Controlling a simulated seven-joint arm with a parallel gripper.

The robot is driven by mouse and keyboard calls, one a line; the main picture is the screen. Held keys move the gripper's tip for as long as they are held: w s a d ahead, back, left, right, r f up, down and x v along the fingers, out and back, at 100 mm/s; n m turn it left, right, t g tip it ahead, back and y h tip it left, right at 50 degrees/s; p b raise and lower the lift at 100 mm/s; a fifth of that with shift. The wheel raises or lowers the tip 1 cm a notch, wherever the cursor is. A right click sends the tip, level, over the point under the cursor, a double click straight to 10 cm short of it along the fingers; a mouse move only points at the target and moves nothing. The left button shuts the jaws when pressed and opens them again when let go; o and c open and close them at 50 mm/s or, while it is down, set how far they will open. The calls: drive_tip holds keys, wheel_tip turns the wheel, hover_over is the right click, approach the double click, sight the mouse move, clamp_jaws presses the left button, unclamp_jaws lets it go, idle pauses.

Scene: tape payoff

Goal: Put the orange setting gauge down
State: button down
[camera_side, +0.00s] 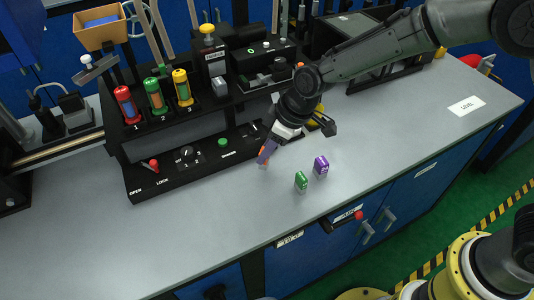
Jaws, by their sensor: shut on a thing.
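My gripper (267,152) is low over the grey bench top, just in front of the black control panel. It is shut on the orange setting gauge (263,164), which shows only as a small orange patch at the fingertips. The fingers hide most of it, and I cannot tell whether its lower end touches the bench. A green gauge-like block (301,181) and a purple one (321,165) stand on the bench to the right of my gripper, close to each other.
The black control panel (190,162) with knobs lies behind and left of my gripper. Red, green and yellow cylinders (154,93) stand on the rack above it. The bench top (400,135) is clear to the right, up to a LEVEL label (466,106), and along the front left.

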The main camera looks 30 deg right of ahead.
drive_tip(key=shift+f, duration=1)
drive_tip(key=shift+f, duration=0.15)
drive_tip(key=c, duration=0.5)
unclamp_jaws()
drive_tip(key=shift+r, duration=0.3)
drive_tip(key=v, duration=1.1)
drive_tip(key=shift+s+d+r, duration=0.15)
drive_tip(key=shift+s+r, duration=0.05)
drive_tip(key=shift+r, duration=0.1)
